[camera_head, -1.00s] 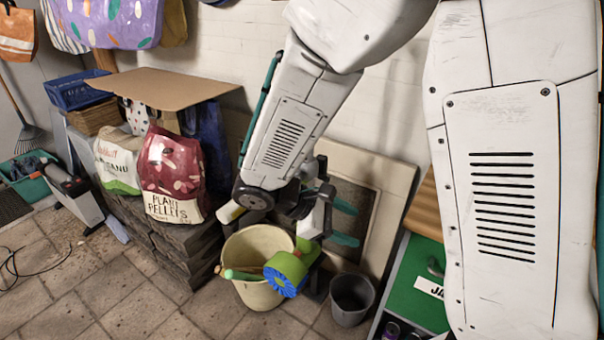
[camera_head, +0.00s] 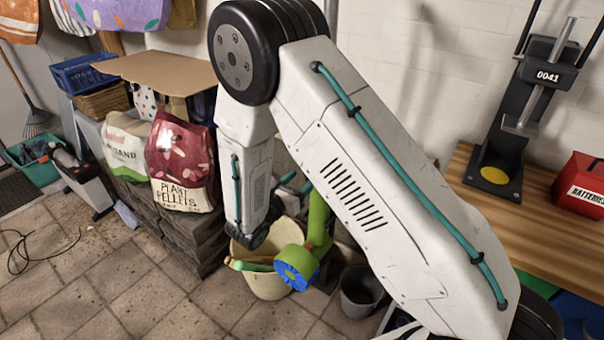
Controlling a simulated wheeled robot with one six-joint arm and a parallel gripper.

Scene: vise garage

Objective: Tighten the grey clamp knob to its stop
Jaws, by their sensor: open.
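I cannot pick out a grey clamp knob for certain. A black upright stand (camera_head: 506,140) on the wooden bench at the right has a block marked 0041 (camera_head: 548,76), a slanting grey metal rod (camera_head: 562,45) and a grey crosspiece (camera_head: 520,126). A yellow disc (camera_head: 494,175) lies on its foot. My gripper (camera_head: 296,184) is left of the stand and well apart from it, low near the wall. Its teal fingertips show apart and open, with nothing seen between them. My arm hides much of the gripper.
A cream bucket (camera_head: 264,282) with a green and blue object (camera_head: 297,266) stands below my gripper. A dark grey pot (camera_head: 360,291) is beside it. A red box (camera_head: 583,187) sits on the wooden bench (camera_head: 470,202). Bags (camera_head: 180,165) stand on stacked blocks at the left.

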